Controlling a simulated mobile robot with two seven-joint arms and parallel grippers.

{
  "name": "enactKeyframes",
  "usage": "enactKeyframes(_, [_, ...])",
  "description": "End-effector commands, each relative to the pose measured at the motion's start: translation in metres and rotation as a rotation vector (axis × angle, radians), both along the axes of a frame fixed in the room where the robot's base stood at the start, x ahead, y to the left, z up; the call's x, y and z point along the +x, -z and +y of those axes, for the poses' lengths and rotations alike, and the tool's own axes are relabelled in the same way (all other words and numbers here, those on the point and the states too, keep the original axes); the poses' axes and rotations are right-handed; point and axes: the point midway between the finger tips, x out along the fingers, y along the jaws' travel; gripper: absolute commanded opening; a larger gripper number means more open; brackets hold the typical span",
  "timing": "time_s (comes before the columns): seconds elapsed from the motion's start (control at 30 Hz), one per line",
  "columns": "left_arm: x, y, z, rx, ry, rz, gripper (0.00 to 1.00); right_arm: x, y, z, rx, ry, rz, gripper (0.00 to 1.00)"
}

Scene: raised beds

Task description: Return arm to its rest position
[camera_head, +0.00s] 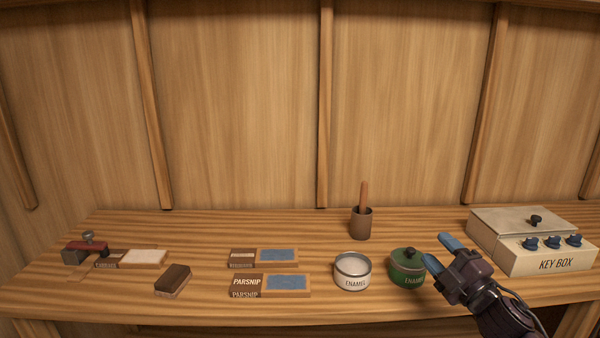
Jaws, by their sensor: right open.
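My right gripper (444,258) is open, with blue fingertips, and comes in from the lower right. Its fingers are over the front right part of the wooden bench, beside the green enamel pot (406,268). One fingertip overlaps the pot's right edge in the picture; I cannot tell whether it touches. Nothing shows between the fingers. The green pot has a lid with a dark knob. My left gripper is not in view.
A white enamel tin (352,272) stands left of the pot, and a cup with a stick (361,222) behind. The key box (545,258) is at right. A panelled wall (240,100) closes the back.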

Motion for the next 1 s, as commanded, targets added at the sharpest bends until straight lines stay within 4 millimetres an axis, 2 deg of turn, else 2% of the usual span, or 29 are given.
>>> enactKeyframes(0.03, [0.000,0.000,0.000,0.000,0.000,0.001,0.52,-0.014,0.029,-0.001,0.125,0.026,0.101,0.54])
enactKeyframes(0.2, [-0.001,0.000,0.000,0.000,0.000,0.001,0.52,-0.064,0.113,-0.002,0.475,0.122,0.394,0.54])
enactKeyframes(0.27, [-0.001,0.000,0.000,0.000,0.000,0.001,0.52,-0.085,0.140,-0.001,0.577,0.157,0.485,0.54])
enactKeyframes(0.4, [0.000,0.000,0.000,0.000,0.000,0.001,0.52,-0.139,0.196,0.005,0.777,0.241,0.666,0.54])
enactKeyframes(0.5, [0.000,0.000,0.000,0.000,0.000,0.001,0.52,-0.181,0.229,0.010,0.885,0.297,0.765,0.54])
enactKeyframes(0.7, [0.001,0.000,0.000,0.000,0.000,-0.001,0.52,-0.261,0.277,0.016,1.028,0.409,0.887,0.54])
enactKeyframes(0.8, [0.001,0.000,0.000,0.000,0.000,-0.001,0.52,-0.294,0.297,0.017,1.063,0.468,0.931,0.54])
enactKeyframes(0.9, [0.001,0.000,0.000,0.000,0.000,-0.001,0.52,-0.318,0.309,0.016,1.078,0.509,0.963,0.54])
enactKeyframes(1.0, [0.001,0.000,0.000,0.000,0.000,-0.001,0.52,-0.331,0.316,0.014,1.081,0.531,0.981,0.54])
